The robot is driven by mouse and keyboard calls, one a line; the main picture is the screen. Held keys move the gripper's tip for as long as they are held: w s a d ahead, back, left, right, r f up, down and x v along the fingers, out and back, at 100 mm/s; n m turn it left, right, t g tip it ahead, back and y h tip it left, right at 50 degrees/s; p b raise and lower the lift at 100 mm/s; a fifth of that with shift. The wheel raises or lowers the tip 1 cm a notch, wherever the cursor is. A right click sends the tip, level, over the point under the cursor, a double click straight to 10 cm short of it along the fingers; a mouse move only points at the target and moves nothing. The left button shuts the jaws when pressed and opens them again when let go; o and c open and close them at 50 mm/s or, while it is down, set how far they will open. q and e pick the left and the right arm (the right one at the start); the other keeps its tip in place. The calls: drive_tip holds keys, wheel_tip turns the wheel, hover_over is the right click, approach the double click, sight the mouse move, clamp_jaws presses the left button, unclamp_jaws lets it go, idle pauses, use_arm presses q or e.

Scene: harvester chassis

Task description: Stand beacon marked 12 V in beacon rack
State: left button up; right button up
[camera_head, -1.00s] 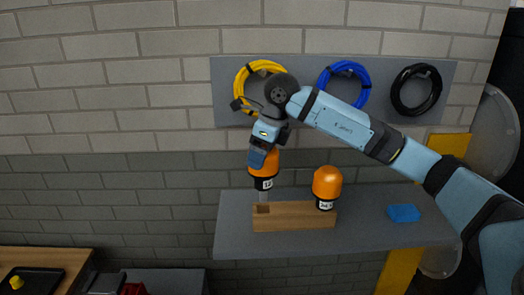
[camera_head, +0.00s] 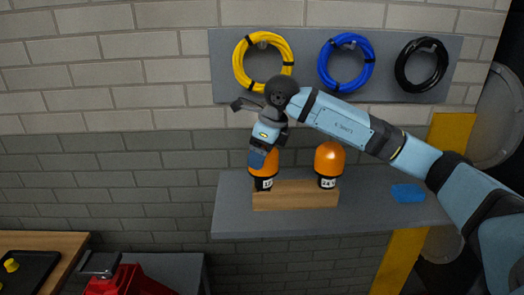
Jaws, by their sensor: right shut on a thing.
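The beacon marked 12 V (camera_head: 264,182) has an orange dome and a dark base with a white label, only partly readable. It is upright at the left end of the wooden beacon rack (camera_head: 294,201), its base at the rack's top and its stem out of sight. I cannot tell if it is fully seated. My right gripper (camera_head: 261,160) is shut on the dome from above and hides part of it. A second orange beacon marked 24 (camera_head: 329,164) stands upright in the rack's right end.
The rack stands on a grey shelf (camera_head: 360,213) with a blue block (camera_head: 408,193) at the right. Yellow (camera_head: 241,63), blue and black cable coils hang on a panel behind. A red object (camera_head: 125,283) and a black tray (camera_head: 29,272) are at the lower left.

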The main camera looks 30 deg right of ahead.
drive_tip(key=o, duration=1.2)
drive_tip(key=v, duration=1.4)
drive_tip(key=shift+a, duration=0.1)
